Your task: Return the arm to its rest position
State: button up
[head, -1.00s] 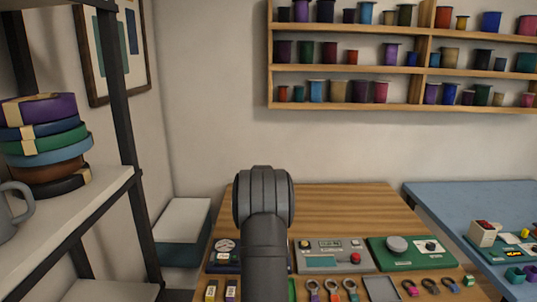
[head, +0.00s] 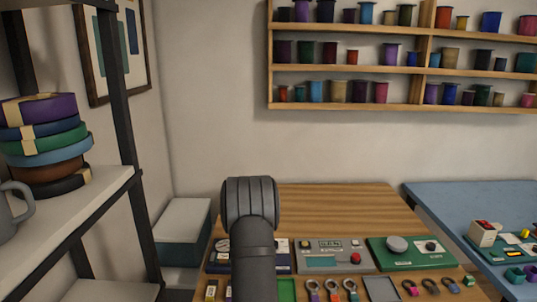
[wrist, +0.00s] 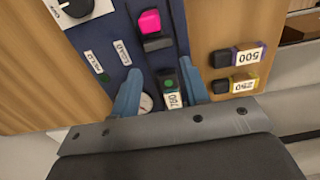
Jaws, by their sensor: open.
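My arm (head: 250,225) rises at the front of the wooden table in the head view, and its gripper is hidden there. In the wrist view my gripper (wrist: 161,68) shows two blue fingers spread apart, with nothing held between them. They are over the lower edge of a dark blue panel (wrist: 103,30). The panel carries a knob, a pink block or button (wrist: 150,22), a round gauge partly hidden by a finger, and a piece labelled 750 (wrist: 173,99) between the fingers. I cannot tell how high the fingertips are above it.
Blocks marked 500 (wrist: 246,54) and 250 (wrist: 244,84) lie beside the panel. A grey panel with a red button (head: 355,258) and a green panel (head: 402,263) stand to the right. A shelf (head: 70,205) is at left; a blue table (head: 460,205) is at right.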

notch_tip(320, 180, up, 12)
jog(key=w+d+f+n+y, duration=0.1)
jog(key=w+d+f+y, duration=0.2)
jog(key=w+d+f, duration=0.2)
jog(key=w+d, duration=0.3)
jog(key=d, duration=0.1)
jog(key=shift+d+f+g, duration=0.15)
jog(key=shift+g, duration=0.25)
